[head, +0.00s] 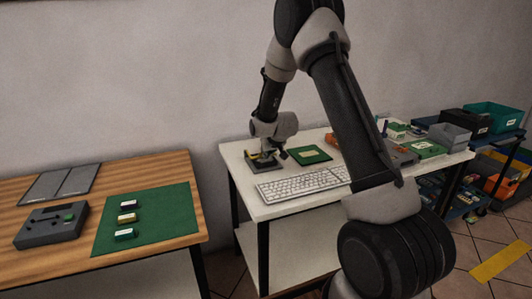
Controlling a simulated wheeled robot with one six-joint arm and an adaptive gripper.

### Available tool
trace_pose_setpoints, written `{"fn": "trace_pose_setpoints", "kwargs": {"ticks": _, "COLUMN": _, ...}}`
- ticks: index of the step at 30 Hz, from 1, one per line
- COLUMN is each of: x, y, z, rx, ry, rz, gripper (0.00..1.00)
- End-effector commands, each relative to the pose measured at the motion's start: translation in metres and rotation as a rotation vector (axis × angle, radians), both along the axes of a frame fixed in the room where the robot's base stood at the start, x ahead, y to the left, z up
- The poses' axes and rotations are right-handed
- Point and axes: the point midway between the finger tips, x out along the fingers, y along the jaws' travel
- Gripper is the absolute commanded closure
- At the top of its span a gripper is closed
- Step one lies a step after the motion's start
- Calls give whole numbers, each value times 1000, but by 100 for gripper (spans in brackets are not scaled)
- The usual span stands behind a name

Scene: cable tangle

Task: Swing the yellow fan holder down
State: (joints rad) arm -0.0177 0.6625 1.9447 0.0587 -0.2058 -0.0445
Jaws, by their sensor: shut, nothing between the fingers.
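A small device with a dark grey base and a yellow part, which I take for the yellow fan holder (254,156), is on the left end of the white table. It is small, and part of it is hidden behind my wrist, so I cannot tell how far the holder is tilted. My gripper (283,155) is shut and empty, pointing down just right of the device. I cannot tell whether it touches the holder.
A green board (310,155) lies right of the device, and a white keyboard (300,185) lies in front. Bins and boxes (448,135) stand farther right. A wooden table (60,265) with a green mat (172,215) and a grey box (52,226) is at left, across a gap.

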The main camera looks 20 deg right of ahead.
Motion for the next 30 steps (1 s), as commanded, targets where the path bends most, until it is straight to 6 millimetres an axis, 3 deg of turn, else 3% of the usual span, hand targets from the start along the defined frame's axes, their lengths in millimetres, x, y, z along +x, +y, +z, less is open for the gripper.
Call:
{"fn": "trace_pose_setpoints", "kwargs": {"ticks": 17, "x": 1, "y": -1, "z": 22, "rx": 1, "ry": -2, "rz": -1, "gripper": 100}}
{"fn": "trace_pose_setpoints", "kwargs": {"ticks": 23, "x": 7, "y": -5, "z": 59, "rx": 1, "ry": -6, "rz": -1, "gripper": 100}}
{"fn": "trace_pose_setpoints", "kwargs": {"ticks": 30, "x": -52, "y": -5, "z": 34, "rx": 0, "ry": 3, "rz": 0, "gripper": 100}}
